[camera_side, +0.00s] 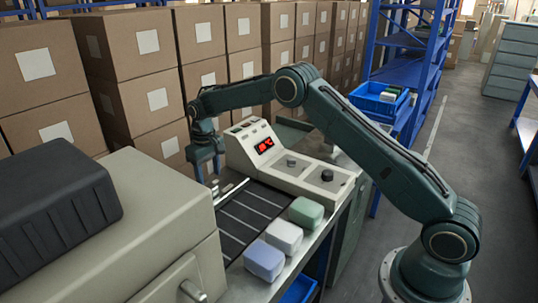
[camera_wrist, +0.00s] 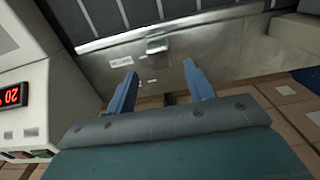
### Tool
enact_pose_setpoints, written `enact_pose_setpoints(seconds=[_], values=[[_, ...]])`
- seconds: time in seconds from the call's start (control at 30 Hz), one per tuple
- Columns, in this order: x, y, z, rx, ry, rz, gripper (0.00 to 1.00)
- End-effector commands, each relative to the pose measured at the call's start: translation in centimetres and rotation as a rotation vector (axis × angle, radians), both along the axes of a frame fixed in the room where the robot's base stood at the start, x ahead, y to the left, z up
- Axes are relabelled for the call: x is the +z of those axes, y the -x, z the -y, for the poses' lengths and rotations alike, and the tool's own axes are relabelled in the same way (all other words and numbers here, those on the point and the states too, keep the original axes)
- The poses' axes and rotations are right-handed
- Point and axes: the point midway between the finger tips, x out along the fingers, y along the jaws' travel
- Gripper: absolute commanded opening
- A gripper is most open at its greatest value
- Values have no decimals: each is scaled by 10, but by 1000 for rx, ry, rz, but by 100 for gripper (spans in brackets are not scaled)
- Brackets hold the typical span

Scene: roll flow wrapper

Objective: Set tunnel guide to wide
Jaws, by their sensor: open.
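My gripper (camera_side: 207,170) hangs at the far side of the wrapper's belt, beside the control console. In the wrist view my gripper (camera_wrist: 158,80) has its two blue fingers spread, with nothing between them. A small grey metal tab (camera_wrist: 157,45) sits on a metal strip (camera_wrist: 205,45) along the belt, just beyond the fingertips and apart from them in the picture. The strip carries small pale labels. I take the tab to be the tunnel guide's handle, but cannot read its setting. In the side view a small metal post (camera_side: 215,187) shows just below the gripper.
The console (camera_side: 262,150) has a red lit display (camera_side: 265,145) and two dark knobs. The dark slatted belt (camera_side: 250,212) runs in front. Green, white and blue blocks (camera_side: 284,237) line its near side. A large beige housing (camera_side: 150,225) stands left. Stacked cartons (camera_side: 130,40) stand behind.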

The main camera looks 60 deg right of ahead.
Motion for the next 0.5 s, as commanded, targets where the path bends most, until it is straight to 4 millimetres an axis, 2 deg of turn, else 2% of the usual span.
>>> enact_pose_setpoints(seconds=[0.1, 0.3, 0.5], values=[[23, -1, 0, 0, 0, 5, 53], [55, -1, 0, 0, 0, 4, 53], [74, -1, 0, 0, 0, 4, 53]])
